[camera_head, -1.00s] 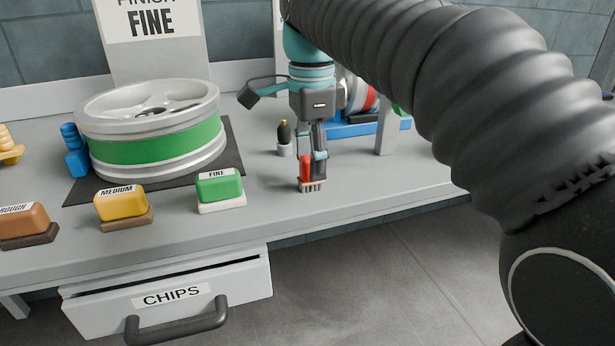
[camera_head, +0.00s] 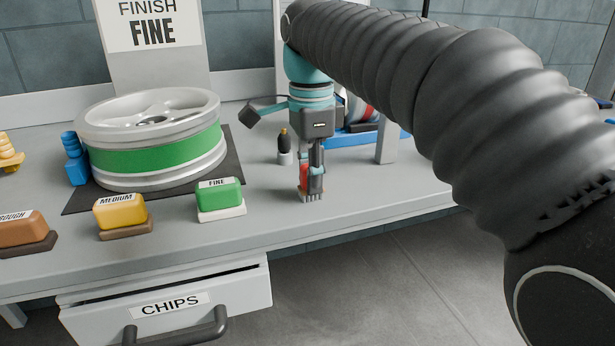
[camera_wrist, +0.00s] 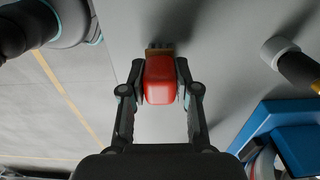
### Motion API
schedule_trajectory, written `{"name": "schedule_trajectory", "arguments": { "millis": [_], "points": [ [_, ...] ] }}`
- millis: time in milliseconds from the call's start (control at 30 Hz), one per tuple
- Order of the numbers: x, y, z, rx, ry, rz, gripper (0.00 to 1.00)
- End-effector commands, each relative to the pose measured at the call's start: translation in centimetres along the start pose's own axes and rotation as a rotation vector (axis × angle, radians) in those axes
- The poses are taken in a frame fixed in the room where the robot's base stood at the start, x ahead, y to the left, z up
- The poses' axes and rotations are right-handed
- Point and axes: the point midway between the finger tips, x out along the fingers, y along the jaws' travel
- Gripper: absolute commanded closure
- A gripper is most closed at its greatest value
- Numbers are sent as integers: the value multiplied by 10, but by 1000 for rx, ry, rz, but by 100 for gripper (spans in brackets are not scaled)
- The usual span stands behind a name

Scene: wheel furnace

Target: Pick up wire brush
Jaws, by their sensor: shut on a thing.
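The wire brush (camera_head: 303,176) has a red handle and a block of bristles at its lower end. It stands upright near the front edge of the bench, bristles down. My gripper (camera_head: 311,180) points down at it and partly hides it in the head view. In the wrist view the red handle (camera_wrist: 160,80) lies between the two fingers of my gripper (camera_wrist: 157,78), which are shut on it. The bristles show just beyond the fingertips. I cannot tell whether the bristles touch the bench top.
A wheel with a green band (camera_head: 155,147) stands on a dark mat at left. Rough, medium (camera_head: 120,211) and fine (camera_head: 219,192) blocks line the front edge. A small dark-topped bottle (camera_head: 284,147) and a blue stand (camera_head: 350,137) are behind my gripper. The CHIPS drawer (camera_head: 170,303) is partly open.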

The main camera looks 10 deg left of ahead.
Motion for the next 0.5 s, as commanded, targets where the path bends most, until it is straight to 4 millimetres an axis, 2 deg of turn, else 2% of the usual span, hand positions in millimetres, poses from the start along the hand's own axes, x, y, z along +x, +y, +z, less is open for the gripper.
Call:
{"name": "schedule_trajectory", "arguments": {
  "millis": [167, 333, 367, 500],
  "points": [
    [-12, 0, 0, 0, 0, -1, 100],
    [-42, -1, 0, 0, 0, -4, 100],
    [-47, -1, -3, 2, 0, -3, 100],
    [-64, 2, -38, 7, 0, -2, 100]
  ]
}}
